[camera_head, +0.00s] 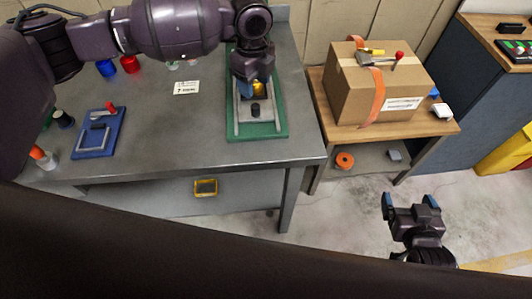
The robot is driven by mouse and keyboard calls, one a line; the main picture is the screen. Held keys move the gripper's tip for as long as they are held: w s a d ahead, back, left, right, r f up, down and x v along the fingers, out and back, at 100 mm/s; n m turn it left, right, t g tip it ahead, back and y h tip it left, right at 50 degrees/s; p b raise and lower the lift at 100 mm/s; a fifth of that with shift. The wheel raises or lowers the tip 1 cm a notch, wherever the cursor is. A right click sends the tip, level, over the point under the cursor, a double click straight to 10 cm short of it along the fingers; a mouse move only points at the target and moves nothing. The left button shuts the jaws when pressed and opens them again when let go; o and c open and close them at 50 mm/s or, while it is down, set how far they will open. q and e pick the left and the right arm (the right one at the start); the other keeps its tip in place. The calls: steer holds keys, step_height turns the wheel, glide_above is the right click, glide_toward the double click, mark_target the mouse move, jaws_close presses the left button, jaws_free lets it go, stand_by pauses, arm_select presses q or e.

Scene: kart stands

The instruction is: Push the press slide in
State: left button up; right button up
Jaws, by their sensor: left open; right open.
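The press (280,127) stands on the grey table with a green base and pale rails running front to back. A dark round knob (255,109) sits upright between the rails, near the front. A yellow part shows behind it, partly covered by my gripper. My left gripper (254,92) is open, pointing down over the middle of the press just behind the knob. I cannot tell whether it touches the slide. Its wrist hides the back of the press. My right gripper (411,200) is open and empty, over the floor to the right of the table.
On the grey table (210,120) are a blue fixture (86,144), a red cup (129,64), a blue cup (106,68) and a white label card (187,87). A cardboard box (350,90) stands on a wooden cart to the right. A yellow tray (205,187) lies on the lower shelf.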

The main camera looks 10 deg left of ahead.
arm_select(q)
steer(key=s+d+f+n+h, duration=0.1)
steer(key=s+d+f, duration=0.1)
steer(key=s, duration=0.1)
steer(key=s+d+f+n+h, duration=0.1)
steer(key=s+d+f, duration=0.1)
steer(key=f, duration=0.1)
steer(key=s+d+f+n+h, duration=0.1)
steer(key=s+f, duration=0.1)
steer(key=s, duration=0.1)
steer(key=shift+s+d+f+t, duration=0.15)
steer(key=shift+s+d+t, duration=0.15)
steer(key=shift+s+d, duration=0.1)
steer(key=shift+s+d+f+n+t+h, duration=0.15)
steer(key=shift+s+f+n+h, duration=0.2)
steer(key=shift+s, duration=0.2)
steer(key=shift+s+d+f+n+t+h, duration=0.15)
steer(key=shift+s+f+n, duration=0.05)
steer(key=shift+s+n, duration=0.3)
steer(key=shift+s+a+f+n+t+h, duration=0.15)
steer(key=shift+s+f+n+t, duration=0.05)
steer(key=shift+s+n, duration=0.35)
steer(key=shift+s+a+f+n+t+h, duration=0.2)
steer(key=shift+s+n, duration=0.2)
steer(key=shift+n, duration=0.2)
steer(key=shift+s+a+f+n+t+h, duration=0.15)
steer(key=shift+s+n+t, duration=0.05)
steer(key=shift+s+n, duration=0.35)
steer(key=shift+w, duration=0.1)
